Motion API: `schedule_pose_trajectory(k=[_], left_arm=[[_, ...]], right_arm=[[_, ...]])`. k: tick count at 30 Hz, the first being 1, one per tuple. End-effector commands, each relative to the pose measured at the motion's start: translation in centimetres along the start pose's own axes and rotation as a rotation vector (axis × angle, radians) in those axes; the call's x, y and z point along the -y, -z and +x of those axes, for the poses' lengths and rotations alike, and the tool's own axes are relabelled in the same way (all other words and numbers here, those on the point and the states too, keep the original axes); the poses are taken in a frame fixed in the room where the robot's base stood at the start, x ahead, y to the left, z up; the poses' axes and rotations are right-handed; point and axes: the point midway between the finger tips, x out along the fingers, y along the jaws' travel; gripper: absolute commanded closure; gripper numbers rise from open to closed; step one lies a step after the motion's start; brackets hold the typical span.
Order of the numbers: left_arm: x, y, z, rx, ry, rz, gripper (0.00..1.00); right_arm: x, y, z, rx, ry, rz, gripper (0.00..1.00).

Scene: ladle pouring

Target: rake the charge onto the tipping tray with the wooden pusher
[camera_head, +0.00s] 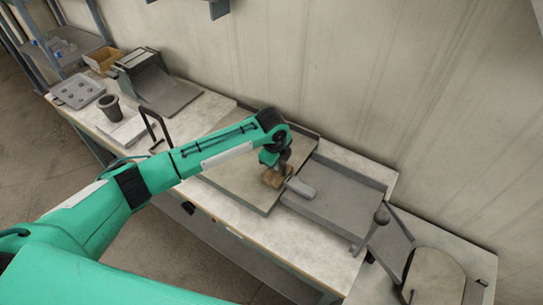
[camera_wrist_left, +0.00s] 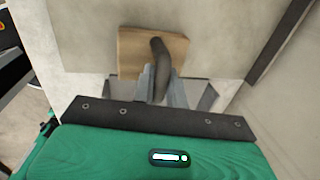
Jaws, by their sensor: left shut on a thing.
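The wooden pusher (camera_head: 273,180) is a small brown block with a dark curved handle, which shows in the left wrist view (camera_wrist_left: 160,55). My left gripper (camera_head: 281,163) is shut on that handle, above the block. The pusher is low over the pale board (camera_head: 243,190), near its right side. The charge, a grey rounded block (camera_head: 301,187), lies just right of the pusher, at the left end of the grey tipping tray (camera_head: 340,205). I cannot tell whether pusher and charge touch. The charge is not clearly seen in the wrist view. My right gripper is out of view.
A lever with a dark knob (camera_head: 382,216) stands at the tray's right front. Beyond it is a round-ended pale plate (camera_head: 436,276). A dark cup (camera_head: 109,107), a holed plate (camera_head: 77,91) and a cardboard box (camera_head: 101,61) are at the far left. The wall is close behind.

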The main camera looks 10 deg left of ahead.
Motion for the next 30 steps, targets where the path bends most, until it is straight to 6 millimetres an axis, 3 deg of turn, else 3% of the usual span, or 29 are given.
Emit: schedule_pose_trajectory(k=[30], left_arm=[[0.1, 8.3, -0.1, -0.002, 0.0, 0.0, 1.0]], right_arm=[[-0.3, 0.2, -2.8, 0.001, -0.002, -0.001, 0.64]])
